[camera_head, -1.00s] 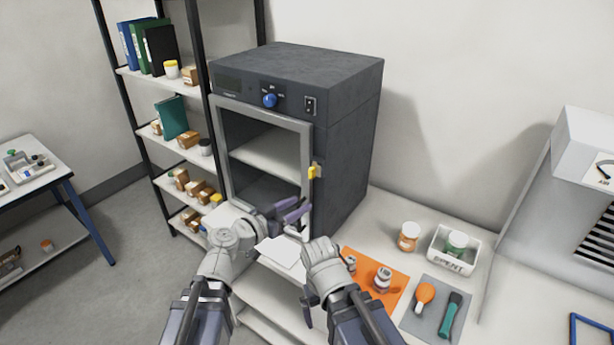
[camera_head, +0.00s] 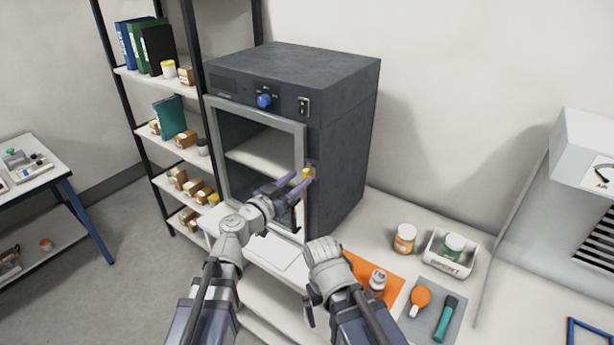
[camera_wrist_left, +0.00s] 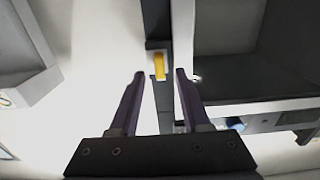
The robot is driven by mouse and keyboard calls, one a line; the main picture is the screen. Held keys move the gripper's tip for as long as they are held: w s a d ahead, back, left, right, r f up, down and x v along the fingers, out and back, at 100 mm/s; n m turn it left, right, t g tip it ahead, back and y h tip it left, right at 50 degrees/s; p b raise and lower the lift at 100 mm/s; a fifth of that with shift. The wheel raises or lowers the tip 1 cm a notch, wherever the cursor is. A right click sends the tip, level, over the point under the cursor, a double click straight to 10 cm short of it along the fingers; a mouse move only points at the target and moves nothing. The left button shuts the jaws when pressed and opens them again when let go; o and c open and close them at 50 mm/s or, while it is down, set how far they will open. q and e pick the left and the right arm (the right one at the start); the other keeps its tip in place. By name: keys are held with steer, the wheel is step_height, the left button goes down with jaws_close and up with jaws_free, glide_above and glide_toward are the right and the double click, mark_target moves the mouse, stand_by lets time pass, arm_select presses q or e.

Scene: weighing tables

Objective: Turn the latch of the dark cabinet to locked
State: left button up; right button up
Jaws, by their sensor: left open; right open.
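The dark cabinet (camera_head: 345,135) stands on the bench, with a grey-framed front. Its yellow latch (camera_head: 306,174) sits on a pale plate at the right edge of the front. In the left wrist view the latch (camera_wrist_left: 159,66) is an upright yellow bar, just beyond and between the fingertips. My left gripper (camera_head: 301,180) is open, its purple fingers (camera_wrist_left: 160,74) pointing at the latch with one on each side in that view; contact cannot be told. My right gripper (camera_head: 309,314) hangs low before the bench, mostly hidden by its own wrist, away from the cabinet.
A blue knob (camera_head: 264,100) and a switch (camera_head: 303,106) are above the cabinet front. A shelf rack (camera_head: 185,152) stands close on the left. Right of the cabinet are a jar (camera_head: 405,238), a white bin (camera_head: 437,262), an orange mat (camera_head: 357,267) and a grey mat (camera_head: 425,333).

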arm_select(q)
steer(key=shift+x, duration=1.05)
jaws_close()
